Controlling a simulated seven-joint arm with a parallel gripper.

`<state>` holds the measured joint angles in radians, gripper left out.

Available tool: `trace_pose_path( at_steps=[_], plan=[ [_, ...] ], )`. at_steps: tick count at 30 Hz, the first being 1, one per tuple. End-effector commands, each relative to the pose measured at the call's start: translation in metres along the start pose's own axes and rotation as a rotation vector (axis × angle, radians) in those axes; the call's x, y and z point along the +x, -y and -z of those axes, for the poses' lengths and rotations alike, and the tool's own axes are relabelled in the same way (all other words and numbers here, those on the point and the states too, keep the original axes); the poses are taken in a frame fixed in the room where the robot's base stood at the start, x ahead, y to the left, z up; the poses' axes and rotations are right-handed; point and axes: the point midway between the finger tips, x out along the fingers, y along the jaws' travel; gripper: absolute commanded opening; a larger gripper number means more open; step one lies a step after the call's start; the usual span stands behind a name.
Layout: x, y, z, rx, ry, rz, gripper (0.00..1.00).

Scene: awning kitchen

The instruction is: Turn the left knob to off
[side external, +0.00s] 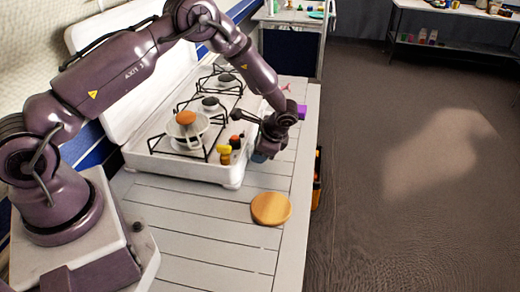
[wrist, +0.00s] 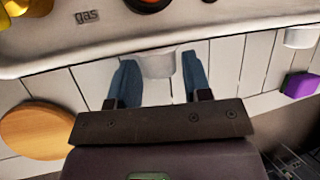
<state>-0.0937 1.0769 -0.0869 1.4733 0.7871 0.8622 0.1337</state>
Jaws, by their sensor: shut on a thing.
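The white stove (side external: 185,165) stands on the slatted counter with its lid raised. In the wrist view its front edge (wrist: 220,22) bears the word "gas". A pale left knob (wrist: 158,64) sticks out from that front edge between my two blue fingers. My gripper (wrist: 158,85) is shut on this left knob, with one finger at each side. A second pale knob (wrist: 300,38) shows farther right and is free. In the side view my gripper (side external: 262,155) is at the stove's front, and the knobs are hidden. The knob's marking cannot be read.
A round wooden board (side external: 271,209) lies on the counter near the gripper. A purple block (side external: 302,111) is at the counter's edge.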

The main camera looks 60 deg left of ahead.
Motion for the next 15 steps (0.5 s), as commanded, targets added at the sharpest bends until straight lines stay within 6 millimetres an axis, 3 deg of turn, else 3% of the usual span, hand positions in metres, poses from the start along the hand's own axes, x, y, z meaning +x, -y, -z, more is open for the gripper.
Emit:
trace_pose_path(
  at_steps=[3, 4, 6, 15],
  plan=[
    [-0.0004, -0.0007, -0.0002, -0.001, 0.002, -0.001, 0.21],
    [-0.0004, -0.0007, -0.0002, -0.001, 0.002, 0.000, 0.49],
    [-0.0004, -0.0007, -0.0001, -0.001, 0.002, 0.000, 0.59],
    [-0.0026, -0.0002, 0.0002, -0.001, 0.000, 0.002, 0.59]
  ],
)
